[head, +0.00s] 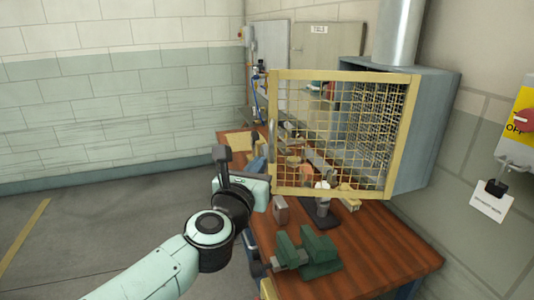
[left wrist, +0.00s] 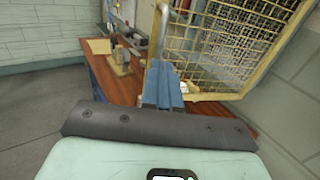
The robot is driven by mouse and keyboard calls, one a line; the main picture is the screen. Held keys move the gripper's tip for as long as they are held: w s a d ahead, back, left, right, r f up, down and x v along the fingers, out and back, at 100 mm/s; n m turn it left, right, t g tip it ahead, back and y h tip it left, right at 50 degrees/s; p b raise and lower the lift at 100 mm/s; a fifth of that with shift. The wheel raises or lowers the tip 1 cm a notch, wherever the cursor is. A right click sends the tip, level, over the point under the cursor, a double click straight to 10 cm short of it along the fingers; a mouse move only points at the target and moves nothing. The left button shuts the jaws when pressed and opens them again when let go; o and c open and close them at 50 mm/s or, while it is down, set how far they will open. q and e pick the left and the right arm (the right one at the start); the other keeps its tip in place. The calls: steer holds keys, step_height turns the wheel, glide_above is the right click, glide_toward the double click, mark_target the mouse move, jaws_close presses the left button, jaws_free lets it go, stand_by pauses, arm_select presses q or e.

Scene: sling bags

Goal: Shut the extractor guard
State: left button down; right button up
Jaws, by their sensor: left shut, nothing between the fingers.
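The extractor guard (head: 340,75) is a yellow-framed wire mesh door, standing open and swung out from the blue-grey extractor hood (head: 425,125). Its grey upright handle (head: 272,145) is on the frame's left edge. The guard (left wrist: 225,40) and handle (left wrist: 161,30) also show in the left wrist view. My left gripper (head: 261,163) is left of the guard's free edge, close to the handle. In the left wrist view its blue fingers (left wrist: 162,75) are together and empty, just below the handle. I cannot tell whether they touch it. My right gripper is not in view.
A wooden workbench (head: 385,255) runs under the guard. A green vise (head: 308,252) and a dark-based stand (head: 322,210) sit on it. A duct (head: 397,30) rises from the hood. A yellow OFF switch (head: 522,115) is on the right wall. The floor at left is clear.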

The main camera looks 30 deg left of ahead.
mark_target(271, 147)
arm_select(q)
steer(key=p+x, duration=0.1)
steer(key=x, duration=0.6)
